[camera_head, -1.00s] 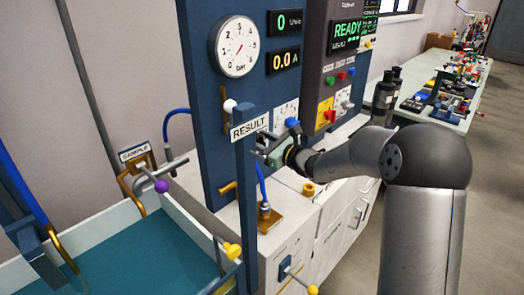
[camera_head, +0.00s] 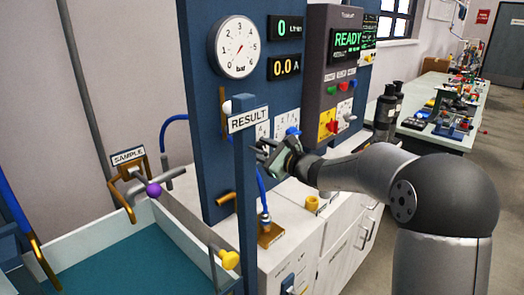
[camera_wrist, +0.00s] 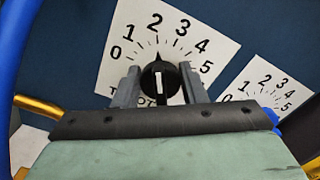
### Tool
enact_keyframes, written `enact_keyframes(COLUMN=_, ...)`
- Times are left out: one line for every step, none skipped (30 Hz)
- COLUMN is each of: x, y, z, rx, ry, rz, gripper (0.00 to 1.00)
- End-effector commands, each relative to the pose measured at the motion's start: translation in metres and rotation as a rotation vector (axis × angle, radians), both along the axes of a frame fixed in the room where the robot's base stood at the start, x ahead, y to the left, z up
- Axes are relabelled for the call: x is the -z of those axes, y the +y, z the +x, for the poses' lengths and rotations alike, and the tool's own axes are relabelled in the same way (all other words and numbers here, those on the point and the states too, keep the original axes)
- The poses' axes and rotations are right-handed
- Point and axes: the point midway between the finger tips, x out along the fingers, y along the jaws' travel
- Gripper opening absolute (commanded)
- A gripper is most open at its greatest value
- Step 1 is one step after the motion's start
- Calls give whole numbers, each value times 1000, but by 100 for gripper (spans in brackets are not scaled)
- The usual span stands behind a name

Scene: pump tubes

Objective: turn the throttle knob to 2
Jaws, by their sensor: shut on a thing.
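The black throttle knob (camera_wrist: 160,82) with a white line is in the middle of the wrist view, on a white dial plate (camera_wrist: 222,45) marked 0 to 5. Its narrow tip points up, at about the 2. My gripper (camera_wrist: 159,72) has one grey finger on each side of the knob and is shut on it. The plate's lettering is mostly hidden behind the knob and fingers. In the head view my gripper (camera_head: 264,149) is at the blue panel, just right of the RESULT post, and the knob cannot be made out there.
A second dial plate (camera_wrist: 268,88) is close on the right, with a blue knob (camera_head: 293,131). The RESULT sign (camera_head: 248,119) and its post stand left of my gripper. A blue hose (camera_wrist: 20,50) runs along the wrist view's left edge. The round gauge (camera_head: 238,47) hangs above.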

Motion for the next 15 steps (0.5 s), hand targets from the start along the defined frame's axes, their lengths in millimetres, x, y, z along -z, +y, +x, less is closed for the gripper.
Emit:
enact_keyframes(x=1, y=-1, z=0, rx=1, ry=2, rz=-1, gripper=15)
enact_keyframes(x=1, y=-1, z=0, rx=1, ry=2, rz=-1, gripper=41)
enact_keyframes(x=1, y=-1, z=0, rx=1, ry=2, rz=-1, gripper=52)
enact_keyframes(x=1, y=-1, z=0, rx=1, ry=2, rz=-1, gripper=59)
enact_keyframes(x=1, y=-1, z=0, rx=1, ry=2, rz=-1, gripper=59)
enact_keyframes(x=1, y=0, z=0, rx=1, ry=1, rz=0, gripper=59)
enact_keyframes(x=1, y=0, z=0, rx=1, ry=1, rz=0, gripper=59)
enact_keyframes(x=1, y=0, z=0, rx=1, ry=1, rz=0, gripper=59)
enact_keyframes(x=1, y=0, z=0, rx=1, ry=1, rz=0, gripper=59)
enact_keyframes(x=1, y=0, z=0, rx=1, ry=1, rz=0, gripper=59)
enact_keyframes(x=0, y=0, z=0, rx=1, ry=1, rz=0, gripper=59)
enact_keyframes(x=0, y=-1, z=0, rx=1, ry=1, rz=0, gripper=59)
enact_keyframes(x=0, y=-1, z=0, rx=0, ry=1, rz=1, gripper=59)
enact_keyframes(x=0, y=-2, z=-1, rx=1, ry=0, rz=1, gripper=59)
enact_keyframes(x=0, y=-4, z=-3, rx=1, ry=0, rz=0, gripper=59)
